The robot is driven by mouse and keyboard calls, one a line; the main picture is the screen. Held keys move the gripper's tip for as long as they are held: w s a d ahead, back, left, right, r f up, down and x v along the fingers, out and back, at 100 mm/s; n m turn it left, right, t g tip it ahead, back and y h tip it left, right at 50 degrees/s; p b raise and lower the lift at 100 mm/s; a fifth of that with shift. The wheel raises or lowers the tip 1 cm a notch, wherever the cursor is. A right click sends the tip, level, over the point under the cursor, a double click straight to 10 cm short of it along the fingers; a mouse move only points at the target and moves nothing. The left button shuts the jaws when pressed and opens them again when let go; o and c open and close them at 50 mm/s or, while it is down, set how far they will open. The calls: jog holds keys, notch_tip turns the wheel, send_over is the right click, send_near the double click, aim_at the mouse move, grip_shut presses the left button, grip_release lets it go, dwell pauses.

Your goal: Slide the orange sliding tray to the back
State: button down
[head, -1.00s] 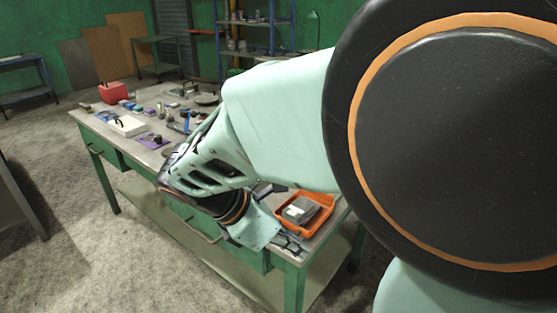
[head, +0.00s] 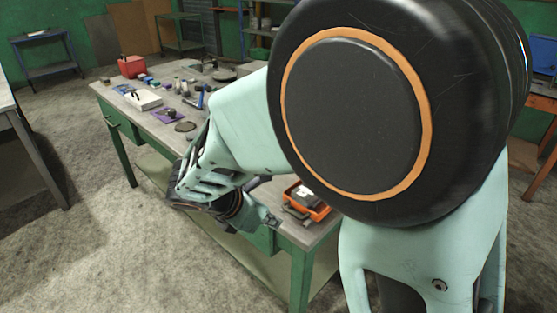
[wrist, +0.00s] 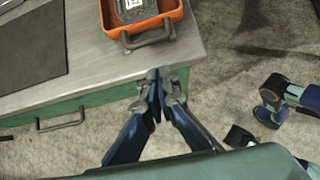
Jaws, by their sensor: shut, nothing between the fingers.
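The orange sliding tray (head: 318,211) sits on the near right end of the workbench, partly hidden by my arm in the head view. It holds a grey box-like item (head: 304,196). In the wrist view the tray (wrist: 176,16) is at the top, with a dark handle (wrist: 147,33) on its near side, close to the bench's front edge. My gripper (wrist: 159,72) is shut and empty, its fingertips in front of the bench edge, short of the handle and apart from it in the picture. In the head view my gripper (head: 276,222) is small beside the tray.
The bench (head: 165,129) carries a red box (head: 131,67), a white box (head: 144,99), a purple mat (head: 168,117) and several small items farther along. A drawer handle (wrist: 61,122) sticks out of its green front. A dark flat panel (wrist: 28,45) lies left of the tray.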

jog(key=w+d, duration=0.1)
jog(key=w+d+f, duration=0.1)
jog(key=w+d, duration=0.1)
jog(key=shift+w+f, duration=0.35)
jog(key=shift+f, duration=0.05)
